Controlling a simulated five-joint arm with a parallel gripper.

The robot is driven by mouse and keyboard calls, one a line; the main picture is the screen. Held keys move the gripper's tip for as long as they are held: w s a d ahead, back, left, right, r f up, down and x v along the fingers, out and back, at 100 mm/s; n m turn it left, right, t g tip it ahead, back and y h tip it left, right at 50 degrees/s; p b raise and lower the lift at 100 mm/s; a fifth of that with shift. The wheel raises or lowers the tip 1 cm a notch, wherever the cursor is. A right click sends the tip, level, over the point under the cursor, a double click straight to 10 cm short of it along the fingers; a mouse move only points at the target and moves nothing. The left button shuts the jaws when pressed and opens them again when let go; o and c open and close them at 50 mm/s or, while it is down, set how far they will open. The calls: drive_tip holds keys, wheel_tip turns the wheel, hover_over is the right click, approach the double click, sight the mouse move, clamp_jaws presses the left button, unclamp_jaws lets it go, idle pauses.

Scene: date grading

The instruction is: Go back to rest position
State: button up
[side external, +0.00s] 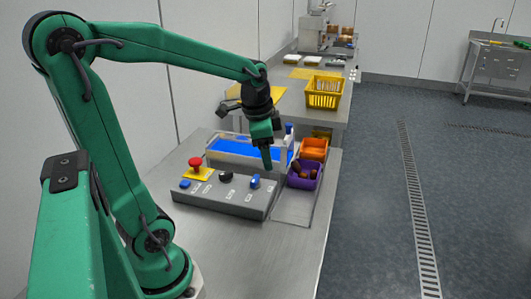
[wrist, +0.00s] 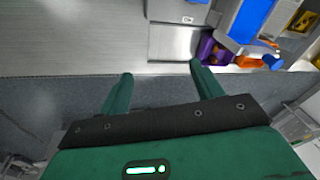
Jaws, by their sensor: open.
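My gripper (side external: 266,150) hangs at the end of my green arm, above the right end of a grey control box. Its two fingers (wrist: 161,72) stand apart in the wrist view, with nothing between them. The grey control box (side external: 225,194) has a red mushroom button (side external: 195,163) on a yellow plate, a blue button at the left, a dark knob and a blue knob (side external: 255,181).
A purple bin (side external: 304,184) with brown dates and an orange bin (side external: 314,148) stand to the right of the gripper. A tray with a blue surface (side external: 240,149) lies behind the box. A yellow crate (side external: 324,92) stands further back. Open floor (side external: 375,200) lies right.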

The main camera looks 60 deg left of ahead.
drive_tip(key=s+d+r+n+t, duration=0.2)
drive_tip(key=s+d+n, duration=0.3)
drive_tip(key=s+d, duration=0.3)
drive_tip(key=shift+s+d+r+t+h, duration=0.15)
drive_tip(key=shift+d+r+t+h, duration=0.35)
drive_tip(key=shift+d, duration=0.65)
drive_tip(key=shift+f, duration=0.15)
